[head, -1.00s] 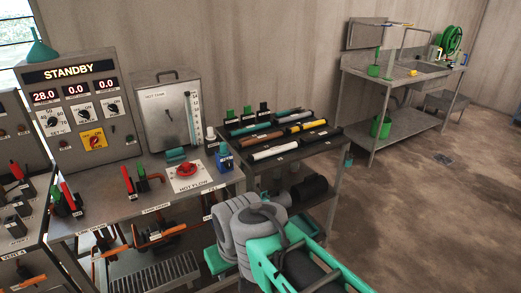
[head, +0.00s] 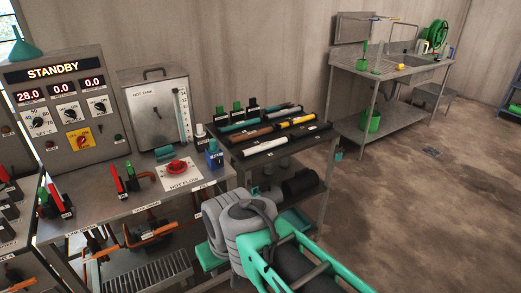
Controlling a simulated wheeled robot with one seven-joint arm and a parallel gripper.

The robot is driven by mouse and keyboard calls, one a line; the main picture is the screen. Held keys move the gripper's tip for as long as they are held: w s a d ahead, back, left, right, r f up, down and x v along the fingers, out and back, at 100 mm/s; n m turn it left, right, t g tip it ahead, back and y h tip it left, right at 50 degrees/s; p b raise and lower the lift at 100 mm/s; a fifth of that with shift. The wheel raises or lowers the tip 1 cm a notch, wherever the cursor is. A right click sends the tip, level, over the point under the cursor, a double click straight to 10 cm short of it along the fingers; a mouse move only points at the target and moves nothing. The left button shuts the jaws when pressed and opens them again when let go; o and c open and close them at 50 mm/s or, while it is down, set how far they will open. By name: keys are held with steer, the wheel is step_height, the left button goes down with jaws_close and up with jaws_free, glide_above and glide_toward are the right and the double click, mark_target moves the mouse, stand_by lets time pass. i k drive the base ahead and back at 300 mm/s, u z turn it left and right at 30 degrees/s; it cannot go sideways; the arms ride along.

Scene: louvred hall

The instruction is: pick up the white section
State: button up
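The white section (head: 265,146) is a short white tube. It lies on the front left part of a dark rack (head: 290,149) on top of a metal cart, in the row nearest me. My arm shows at the bottom centre of the head view as grey and teal links, in front of the cart's lower part. My gripper's fingers do not show, so I cannot see their state. No part of the arm in view touches the white section.
Brown (head: 250,138), teal (head: 240,126), yellow (head: 297,121) and black (head: 305,133) tubes lie close by on the rack. A bench with a red valve (head: 177,166) and a blue block (head: 214,155) stands left. Open floor (head: 400,210) lies right, before a sink bench.

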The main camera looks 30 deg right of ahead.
mark_target(265, 145)
steer(key=z, duration=2)
steer(key=i, duration=1.4)
steer(key=u, duration=3.55)
steer(key=i, duration=0.5)
steer(key=z, duration=0.05)
